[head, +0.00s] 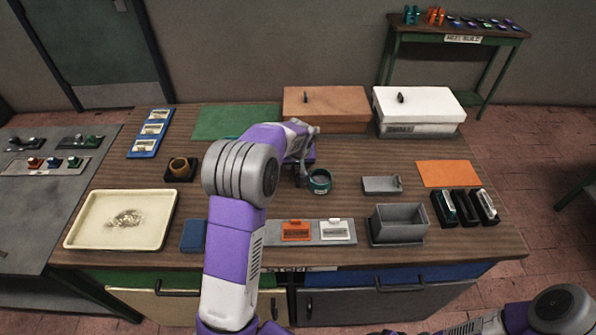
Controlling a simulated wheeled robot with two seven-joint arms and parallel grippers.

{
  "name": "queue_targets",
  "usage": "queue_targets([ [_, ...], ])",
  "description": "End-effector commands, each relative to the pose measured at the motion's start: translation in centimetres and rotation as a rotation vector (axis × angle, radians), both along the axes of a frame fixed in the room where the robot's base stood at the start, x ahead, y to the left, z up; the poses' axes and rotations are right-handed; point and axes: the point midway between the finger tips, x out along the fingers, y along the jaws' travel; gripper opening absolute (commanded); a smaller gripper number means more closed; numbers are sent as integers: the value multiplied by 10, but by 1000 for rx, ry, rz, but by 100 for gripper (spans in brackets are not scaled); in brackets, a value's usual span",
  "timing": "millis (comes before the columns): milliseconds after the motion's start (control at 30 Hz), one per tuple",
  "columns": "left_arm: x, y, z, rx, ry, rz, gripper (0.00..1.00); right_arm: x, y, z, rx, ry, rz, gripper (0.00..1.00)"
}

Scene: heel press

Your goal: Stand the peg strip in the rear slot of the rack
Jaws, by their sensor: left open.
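My left gripper (304,172) is over the middle of the bench, open and pointing down. It is close beside a small dark green round cup (320,182); I cannot tell whether they touch. A black slotted holder (467,208), which looks like the rack, stands at the right of the bench with green and white pieces in it. I cannot make out which slot is the rear one. No peg strip is clearly recognisable; my left arm hides part of the bench. My right arm shows at the lower right, its gripper out of sight.
A grey strip (268,232) with orange and white tags lies at the front, beside a grey open bin (398,224). A cream tray (122,219) is at left. Orange (326,108) and white (418,108) boxes stand at the back.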

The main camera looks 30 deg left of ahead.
Motion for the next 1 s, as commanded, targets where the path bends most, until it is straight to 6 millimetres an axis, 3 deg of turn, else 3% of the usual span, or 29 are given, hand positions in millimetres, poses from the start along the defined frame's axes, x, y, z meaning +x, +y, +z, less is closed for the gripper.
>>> queue_targets([
  [267,2,1,-5,-1,0,0,49,0,0,-1,0,0,0,65],
  [600,2,1,-5,-1,1,0,0,0,0,-1,0,1,0,65],
  [867,2,1,-4,-1,0,0,0,0,0,-1,0,1,0,65],
  [1000,2,1,5,-1,-3,0,0,0,0,1,0,1,0,65],
])
